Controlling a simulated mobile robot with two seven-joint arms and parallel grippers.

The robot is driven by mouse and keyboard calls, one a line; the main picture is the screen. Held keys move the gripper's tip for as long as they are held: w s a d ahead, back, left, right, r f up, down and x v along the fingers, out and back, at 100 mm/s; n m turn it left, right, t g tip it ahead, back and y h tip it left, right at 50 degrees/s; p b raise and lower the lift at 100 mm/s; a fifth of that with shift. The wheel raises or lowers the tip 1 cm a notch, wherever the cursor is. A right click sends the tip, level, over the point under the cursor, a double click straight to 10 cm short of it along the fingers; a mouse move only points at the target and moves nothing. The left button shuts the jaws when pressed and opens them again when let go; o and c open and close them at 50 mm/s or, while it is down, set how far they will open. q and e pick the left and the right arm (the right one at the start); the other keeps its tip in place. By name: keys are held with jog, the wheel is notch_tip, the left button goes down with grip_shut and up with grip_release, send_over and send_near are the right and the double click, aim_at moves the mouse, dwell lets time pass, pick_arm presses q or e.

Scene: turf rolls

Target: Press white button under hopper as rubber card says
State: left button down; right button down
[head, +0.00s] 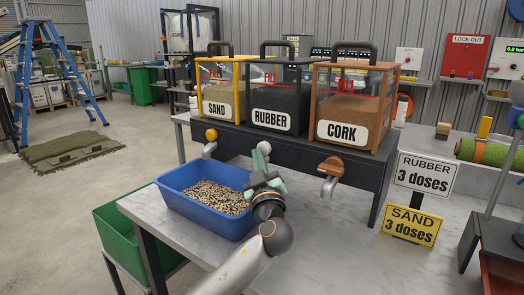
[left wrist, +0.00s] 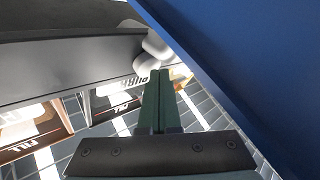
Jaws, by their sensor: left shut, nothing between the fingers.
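The white button (head: 264,147) sits on the dark front under the RUBBER hopper (head: 280,92). It also shows in the left wrist view (left wrist: 153,46), just beyond the fingertips. My left gripper (head: 258,163) is shut and empty, its green fingers pointing at the white button from just below. I cannot tell whether the tips touch it. The white rubber card (head: 425,174) reads "RUBBER 3 doses". The rubber spout is hidden behind my gripper in the head view. My right gripper is out of view.
A blue tub (head: 178,194) with mixed granules stands close left of my gripper. A yellow button (head: 211,134) is under SAND, a brown one (head: 333,166) under CORK. A yellow card (head: 411,226) reads "SAND 3 doses". The bench front right of my arm is clear.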

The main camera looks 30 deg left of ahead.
pick_arm(q)
jog(key=shift+s, duration=0.55)
jog(key=shift+s+a+b, duration=0.15)
jog(key=shift+s+b, duration=0.05)
jog(key=shift+s, duration=1.05)
jog(key=shift+s+a+b, duration=0.1)
jog(key=shift+s+b, duration=0.05)
jog(key=shift+s, duration=1.1)
